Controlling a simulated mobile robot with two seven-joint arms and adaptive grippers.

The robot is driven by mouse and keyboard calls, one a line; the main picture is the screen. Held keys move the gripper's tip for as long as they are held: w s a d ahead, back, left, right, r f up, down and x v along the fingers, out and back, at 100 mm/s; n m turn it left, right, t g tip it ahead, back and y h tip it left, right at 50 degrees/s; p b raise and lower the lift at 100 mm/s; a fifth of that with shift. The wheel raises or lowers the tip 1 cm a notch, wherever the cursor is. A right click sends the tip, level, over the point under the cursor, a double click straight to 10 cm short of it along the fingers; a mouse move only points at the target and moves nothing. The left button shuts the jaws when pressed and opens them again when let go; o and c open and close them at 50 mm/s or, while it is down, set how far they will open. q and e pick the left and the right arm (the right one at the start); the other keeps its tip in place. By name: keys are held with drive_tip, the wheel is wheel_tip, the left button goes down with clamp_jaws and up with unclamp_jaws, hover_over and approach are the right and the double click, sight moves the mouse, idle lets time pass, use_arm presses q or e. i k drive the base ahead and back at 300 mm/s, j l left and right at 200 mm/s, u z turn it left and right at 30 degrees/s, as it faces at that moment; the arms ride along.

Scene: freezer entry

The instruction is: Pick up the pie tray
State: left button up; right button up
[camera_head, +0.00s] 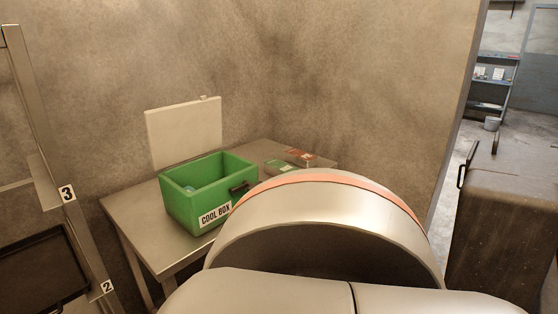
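A dark, flat tray (42,268) sits in the rack at the lower left and is cut off by the picture's left edge. No pie shows on its visible part, and I cannot tell whether it is the pie tray. No other tray is clearly visible. Neither of my grippers is in view. My own large pale, rounded body part with an orange band fills the lower middle and hides part of the table and floor.
The metal rack (48,180) has labels 3 and 2. A metal table (140,214) against the wall holds an open green cool box (180,207), its pale lid (184,133) upright behind, and small green and red packs (300,155). A brown cabinet (504,235) stands right, near a doorway.

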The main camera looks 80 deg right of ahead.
sight(305, 159)
drive_tip(key=l+z, duration=0.15)
drive_tip(key=z, duration=0.3)
drive_tip(key=l+z, duration=0.2)
drive_tip(key=z, duration=0.2)
drive_tip(key=l+z, duration=0.25)
drive_tip(key=z, duration=0.2)
drive_tip(key=l+z, duration=0.35)
drive_tip(key=i+l+z, duration=0.2)
drive_tip(key=l+z, duration=0.15)
drive_tip(key=l, duration=0.15)
drive_tip(key=i+l, duration=0.15)
drive_tip(key=l, duration=0.2)
drive_tip(key=i+l, duration=0.1)
drive_tip(key=l, duration=0.25)
drive_tip(key=z, duration=0.05)
